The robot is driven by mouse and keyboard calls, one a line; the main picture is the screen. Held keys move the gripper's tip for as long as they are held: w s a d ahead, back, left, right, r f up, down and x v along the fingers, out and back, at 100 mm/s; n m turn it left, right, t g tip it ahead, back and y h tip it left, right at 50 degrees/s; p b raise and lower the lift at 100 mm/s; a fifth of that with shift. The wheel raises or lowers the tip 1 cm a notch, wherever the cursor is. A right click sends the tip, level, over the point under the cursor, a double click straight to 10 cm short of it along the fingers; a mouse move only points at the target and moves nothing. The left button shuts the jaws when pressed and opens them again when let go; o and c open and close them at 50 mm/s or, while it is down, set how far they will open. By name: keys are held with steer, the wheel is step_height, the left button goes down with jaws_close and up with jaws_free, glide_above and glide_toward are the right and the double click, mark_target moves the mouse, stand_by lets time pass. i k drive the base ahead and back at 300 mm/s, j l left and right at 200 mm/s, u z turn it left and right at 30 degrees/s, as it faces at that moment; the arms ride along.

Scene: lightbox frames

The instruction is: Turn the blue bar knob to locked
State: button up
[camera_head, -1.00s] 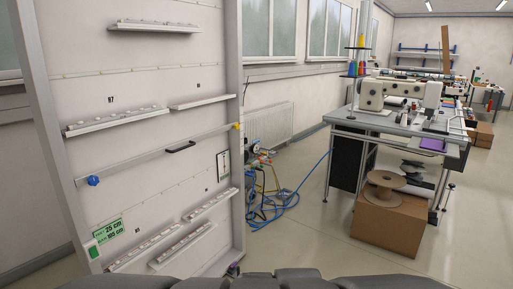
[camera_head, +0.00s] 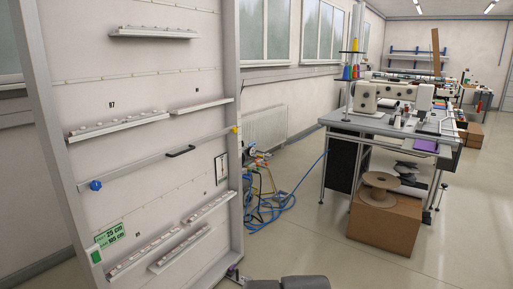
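A blue knob (camera_head: 95,185) sits at the left end of a grey diagonal bar (camera_head: 150,161) on a tall white panel (camera_head: 150,100) at the left. A black handle (camera_head: 181,151) is fixed along the bar, and a small yellow piece (camera_head: 234,129) is at its right end. The knob is too small to tell how it is turned. My gripper is not in view; dark grey rounded parts at the bottom edge look like my own body.
Narrow ledges (camera_head: 119,126) stick out from the panel. Blue hoses (camera_head: 265,212) lie on the floor beside it. A sewing table (camera_head: 385,127) with a cardboard box (camera_head: 385,226) stands at the right. The floor between is clear.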

mark_target(95, 185)
steer(key=u, duration=1.2)
